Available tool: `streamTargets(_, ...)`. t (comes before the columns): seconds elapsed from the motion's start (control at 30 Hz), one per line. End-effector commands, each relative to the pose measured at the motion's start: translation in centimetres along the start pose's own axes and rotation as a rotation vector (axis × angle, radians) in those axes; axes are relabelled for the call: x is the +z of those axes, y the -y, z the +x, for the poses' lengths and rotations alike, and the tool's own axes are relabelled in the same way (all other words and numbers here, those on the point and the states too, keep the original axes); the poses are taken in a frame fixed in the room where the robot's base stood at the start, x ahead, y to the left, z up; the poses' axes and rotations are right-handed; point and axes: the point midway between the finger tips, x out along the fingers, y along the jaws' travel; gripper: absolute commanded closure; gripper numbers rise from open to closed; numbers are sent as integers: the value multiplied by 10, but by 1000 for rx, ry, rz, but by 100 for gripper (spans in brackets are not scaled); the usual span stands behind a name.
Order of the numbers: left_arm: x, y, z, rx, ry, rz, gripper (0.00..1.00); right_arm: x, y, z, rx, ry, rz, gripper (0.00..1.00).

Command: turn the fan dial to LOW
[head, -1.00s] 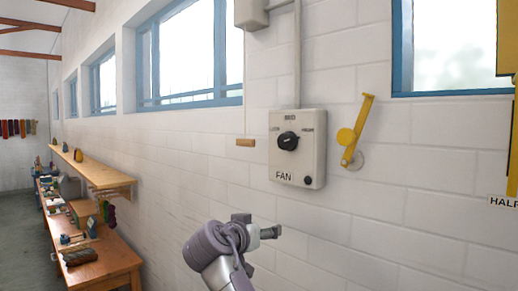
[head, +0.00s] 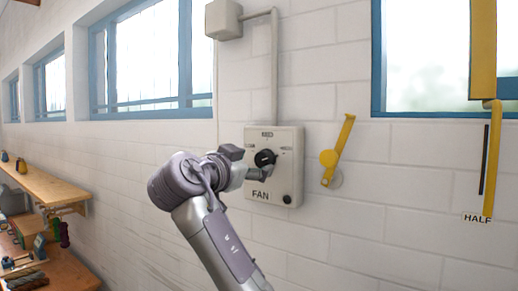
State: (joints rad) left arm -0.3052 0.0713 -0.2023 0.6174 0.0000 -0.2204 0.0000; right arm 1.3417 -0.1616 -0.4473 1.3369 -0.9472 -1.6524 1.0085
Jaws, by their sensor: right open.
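The fan dial (head: 264,157) is a round black knob on a pale grey control box (head: 287,170) on the wall. The box is marked FAN at its lower left. Small labels sit around the dial; the top one looks like MED, and the side ones are too small to read surely. Which label the knob points to is unclear. My right gripper (head: 254,166) is open, at the lower left of the dial, with its fingers in front of the box. A fingertip overlaps the dial's lower edge; whether it touches cannot be told. My left gripper is out of view.
A yellow lever (head: 329,158) is mounted on the wall right of the box. A conduit (head: 274,70) runs from the box up to a small grey box (head: 224,19). A yellow bar with a HALF label (head: 477,218) is at far right. A wooden shelf (head: 38,186) is at left.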

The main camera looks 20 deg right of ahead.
Motion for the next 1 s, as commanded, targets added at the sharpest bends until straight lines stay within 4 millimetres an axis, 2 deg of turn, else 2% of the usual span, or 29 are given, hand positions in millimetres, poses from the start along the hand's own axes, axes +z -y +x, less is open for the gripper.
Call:
streamTargets(0.03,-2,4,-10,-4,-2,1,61,-4,0,10,4,0,-3,30)
streamTargets(0.23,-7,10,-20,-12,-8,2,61,-1,0,31,2,0,-2,30)
streamTargets(0.6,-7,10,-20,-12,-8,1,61,1,0,36,0,1,-1,30)
streamTargets(0.9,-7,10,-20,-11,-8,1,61,1,0,36,0,0,-1,80)
streamTargets(0.97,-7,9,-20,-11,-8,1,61,1,0,36,1,0,-1,90)
streamTargets(1.0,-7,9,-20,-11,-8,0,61,1,0,36,1,0,-1,90)
